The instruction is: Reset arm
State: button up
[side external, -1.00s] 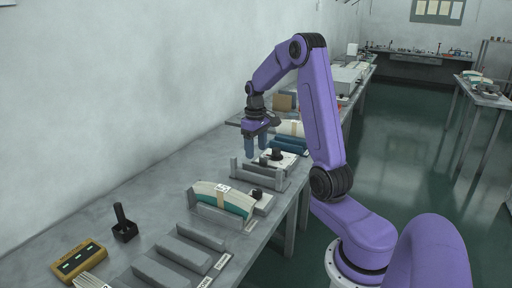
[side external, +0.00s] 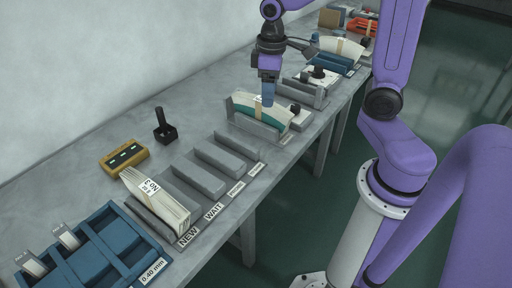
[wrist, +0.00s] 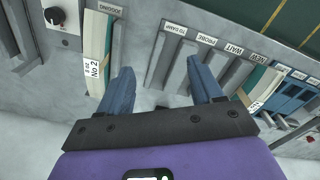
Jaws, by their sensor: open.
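My gripper (side external: 268,92) is open and empty above the bench, its fingers pointing down. In the wrist view my gripper (wrist: 160,68) has its two blue fingers spread, with bare bench and an empty slot between them. A green and white sheet stack (side external: 256,109) stands in a grey holder; in the side view the fingers overlap it. In the wrist view this stack, labelled No 2 (wrist: 92,65), lies left of the left finger, apart from it. A cream stack labelled No 3 (side external: 162,200) stands in the NEW slot, and shows right of the right finger (wrist: 262,88).
The labelled grey slots (side external: 205,168) between the stacks look empty. A blue tray (side external: 98,262), a yellow box (side external: 124,157) and a black handled tool (side external: 164,128) stand on the bench. More holders and another stack (side external: 340,48) stand farther back.

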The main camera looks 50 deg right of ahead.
jog(key=s+a+n, duration=0.3)
jog(key=s+a, duration=0.1)
jog(key=s, duration=0.5)
jog(key=s+a+n, duration=0.3)
jog(key=s+n, duration=0.1)
jog(key=s, duration=0.6)
jog(key=shift+a+f, duration=0.15)
jog(key=shift+a, duration=0.2)
